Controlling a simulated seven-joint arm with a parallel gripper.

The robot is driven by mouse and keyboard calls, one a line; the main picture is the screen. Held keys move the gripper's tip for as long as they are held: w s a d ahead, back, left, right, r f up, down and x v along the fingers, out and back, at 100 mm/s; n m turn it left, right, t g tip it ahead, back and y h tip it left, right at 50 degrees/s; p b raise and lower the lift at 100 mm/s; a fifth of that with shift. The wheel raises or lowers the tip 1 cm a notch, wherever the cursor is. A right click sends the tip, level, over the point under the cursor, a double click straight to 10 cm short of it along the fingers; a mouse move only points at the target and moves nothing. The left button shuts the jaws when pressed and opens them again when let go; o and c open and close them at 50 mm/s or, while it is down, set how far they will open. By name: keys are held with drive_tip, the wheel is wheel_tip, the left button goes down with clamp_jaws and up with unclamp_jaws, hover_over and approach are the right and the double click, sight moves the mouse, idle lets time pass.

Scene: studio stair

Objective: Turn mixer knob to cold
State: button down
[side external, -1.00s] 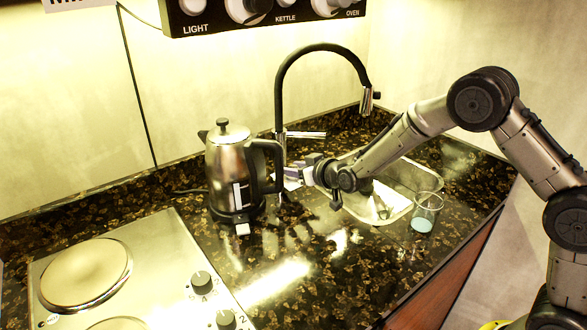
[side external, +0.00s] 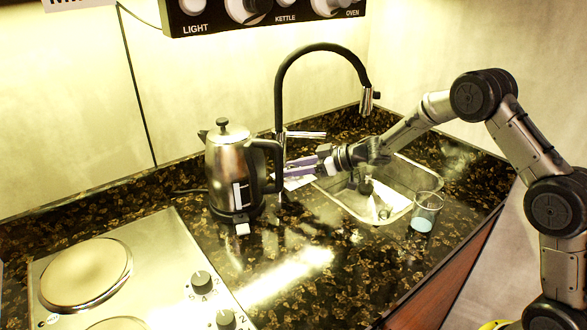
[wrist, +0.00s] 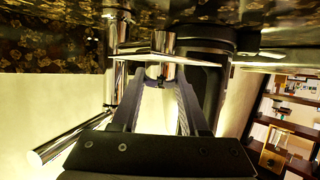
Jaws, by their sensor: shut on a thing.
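The mixer tap has a black arched spout (side external: 281,85) and a silver lever bar (side external: 305,134) on its column behind the sink. In the wrist view its chrome column (wrist: 117,65) is left of my fingers. A short silver cylinder (wrist: 162,46), apparently the mixer knob, sits between my fingertips. My gripper (side external: 288,170) reaches left, low beside the tap base and next to the kettle handle; it also shows in the wrist view (wrist: 160,72). It is shut on the knob. The side view hides the knob, and I cannot read its setting.
The kettle (side external: 228,165) stands close left of my gripper. The sink (side external: 347,208) lies below my arm, holding a dark-and-white item. A glass with pale blue contents (side external: 427,212) stands at its right. A hob (side external: 140,265) is front left; the counter between is mostly clear.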

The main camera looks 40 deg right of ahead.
drive_tip(key=shift+n+g+y, duration=1.7)
drive_tip(key=shift+n+y, duration=0.1)
drive_tip(key=shift+n, duration=0.3)
drive_tip(key=shift+r, duration=0.1)
drive_tip(key=c, duration=0.7)
unclamp_jaws()
drive_tip(key=v, duration=1.3)
drive_tip(key=shift+d+r, duration=0.15)
drive_tip(key=shift+d, duration=0.25)
